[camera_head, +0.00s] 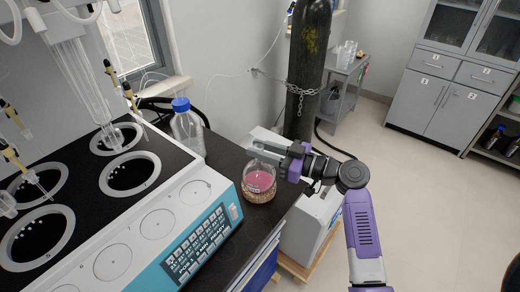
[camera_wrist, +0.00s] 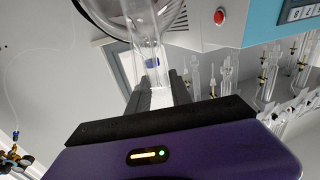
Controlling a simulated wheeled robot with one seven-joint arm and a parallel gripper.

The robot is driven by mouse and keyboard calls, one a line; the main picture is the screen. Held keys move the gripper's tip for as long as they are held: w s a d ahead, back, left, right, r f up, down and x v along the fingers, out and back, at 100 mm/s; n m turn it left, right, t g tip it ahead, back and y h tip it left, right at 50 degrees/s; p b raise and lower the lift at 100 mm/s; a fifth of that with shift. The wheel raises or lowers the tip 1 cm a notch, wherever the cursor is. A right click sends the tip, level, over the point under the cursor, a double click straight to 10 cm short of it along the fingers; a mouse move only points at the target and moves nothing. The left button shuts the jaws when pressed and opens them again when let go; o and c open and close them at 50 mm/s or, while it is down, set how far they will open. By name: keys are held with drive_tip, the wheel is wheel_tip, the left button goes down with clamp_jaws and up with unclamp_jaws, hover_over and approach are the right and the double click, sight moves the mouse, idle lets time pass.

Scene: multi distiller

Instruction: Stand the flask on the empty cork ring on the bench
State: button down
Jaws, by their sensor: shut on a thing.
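The flask (camera_head: 260,178) is a round clear glass vessel with pink contents, at the bench edge in the head view. My gripper (camera_head: 254,151) reaches in from the right and is shut on its neck. In the wrist view the clear neck (camera_wrist: 146,42) runs between the two dark fingers of my gripper (camera_wrist: 160,82), with the round body at the top. The flask looks about upright. A brown, speckled cork ring (camera_head: 258,198) shows at the flask's base, mostly hidden by it. I cannot tell whether the flask rests on it or hangs just above.
The white and teal distiller (camera_head: 190,240) with round wells stands close on the left. A blue-capped bottle (camera_head: 187,132) is behind the flask on the dark bench (camera_head: 228,158). A chained gas cylinder (camera_head: 308,65) stands behind my arm. A white box (camera_head: 308,228) is below the bench edge.

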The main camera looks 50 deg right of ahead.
drive_tip(key=shift+f, duration=0.1)
drive_tip(key=c, duration=1.1)
unclamp_jaws()
drive_tip(key=shift+b+v, duration=1.05)
drive_tip(key=shift+v, duration=2.8)
